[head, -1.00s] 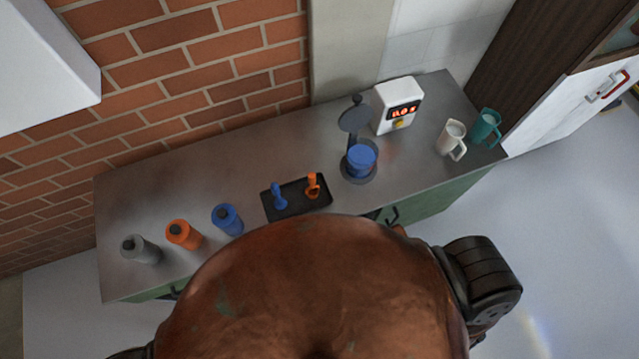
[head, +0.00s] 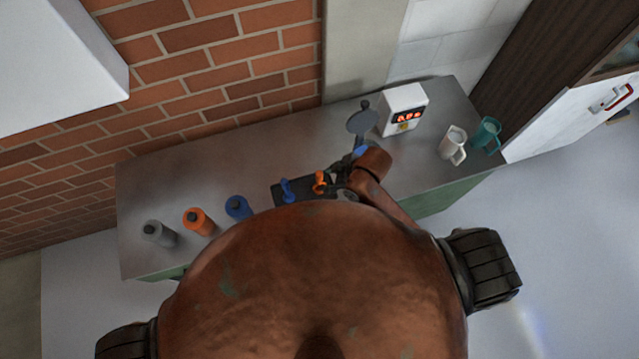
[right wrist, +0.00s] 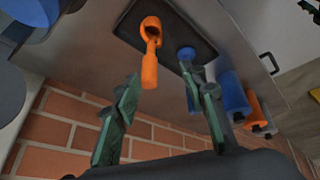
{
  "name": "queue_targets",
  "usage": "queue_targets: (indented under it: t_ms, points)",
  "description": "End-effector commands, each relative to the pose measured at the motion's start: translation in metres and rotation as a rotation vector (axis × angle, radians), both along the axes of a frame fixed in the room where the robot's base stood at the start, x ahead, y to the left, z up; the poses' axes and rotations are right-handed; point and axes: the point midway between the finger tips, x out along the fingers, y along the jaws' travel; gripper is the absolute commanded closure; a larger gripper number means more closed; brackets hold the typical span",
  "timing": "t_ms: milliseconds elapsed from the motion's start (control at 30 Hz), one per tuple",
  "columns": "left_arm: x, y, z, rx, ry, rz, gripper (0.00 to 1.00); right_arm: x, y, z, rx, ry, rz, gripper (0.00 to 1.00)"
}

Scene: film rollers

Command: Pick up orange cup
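The orange cup (head: 320,184), small with a handle, stands in the black tray (head: 277,200) on the counter. It also shows in the right wrist view (right wrist: 149,68), where its handle points towards my right gripper (right wrist: 168,82). That gripper is open and empty, its fingers spread either side of the handle's line, with no contact visible. In the head view my right arm reaches over the counter just right of the tray, and its fingers are hard to make out. A similar blue cup (head: 287,190) stands left of the orange one. My left gripper is not in view.
A grinder-like device with a grey lid (head: 362,122) and a white display box (head: 403,108) stand behind my right arm. White (head: 452,146) and teal mugs (head: 486,135) are at the right. Grey (head: 159,233), orange (head: 198,221) and blue bottles (head: 238,207) stand left.

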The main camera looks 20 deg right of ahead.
Motion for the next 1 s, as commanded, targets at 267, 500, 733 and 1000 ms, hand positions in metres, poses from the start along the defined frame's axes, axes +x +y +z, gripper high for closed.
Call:
queue_targets:
  t_ms: [267,500,733,1000]
  points:
    - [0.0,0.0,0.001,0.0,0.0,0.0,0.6,0.02,0.069,0.015,-0.198,-0.065,0.705,0.61]
    - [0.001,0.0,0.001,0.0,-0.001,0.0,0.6,0.034,0.048,0.012,-0.412,-0.009,1.15,0.61]
    - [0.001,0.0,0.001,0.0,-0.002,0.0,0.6,0.044,0.021,0.015,-0.504,0.049,1.314,0.61]
    - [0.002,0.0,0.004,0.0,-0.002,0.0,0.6,0.043,0.018,-0.008,-0.509,0.059,1.33,0.61]
